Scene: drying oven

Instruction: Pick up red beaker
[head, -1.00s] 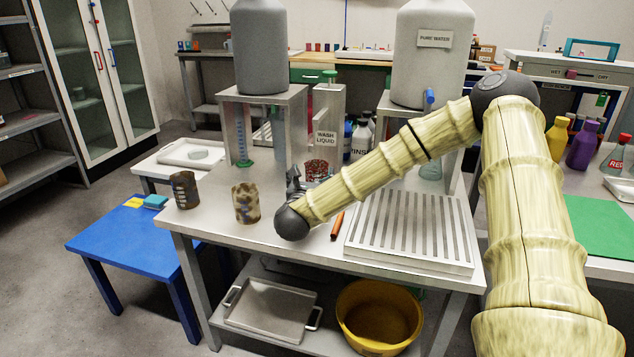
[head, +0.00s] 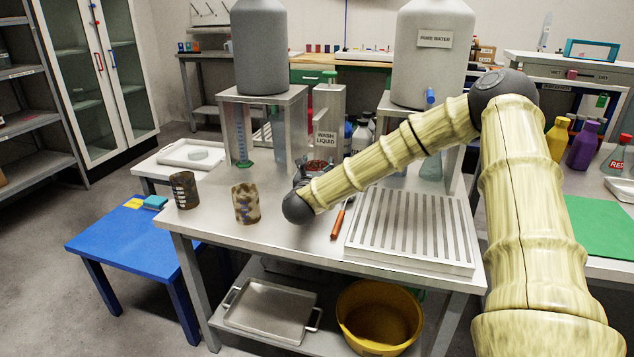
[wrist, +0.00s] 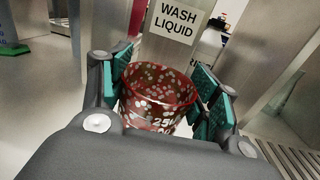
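The red beaker (wrist: 158,98), speckled with pale spots and marked with white figures, stands upright between my gripper's two green-padded fingers in the wrist view. My gripper (wrist: 164,82) is open around it, one pad at the left wall and one at the right. I cannot tell whether the pads touch the beaker. In the head view the red beaker (head: 318,166) shows only in part behind my arm, in front of the wash liquid stand. My gripper (head: 301,176) is mostly hidden there by my wrist.
A dark beaker (head: 185,190) and a brown patterned beaker (head: 246,203) stand left on the metal table (head: 275,238). An orange-handled tool (head: 338,222) lies beside a slatted rack (head: 412,230). The wash liquid stand (head: 328,115) rises close behind the red beaker.

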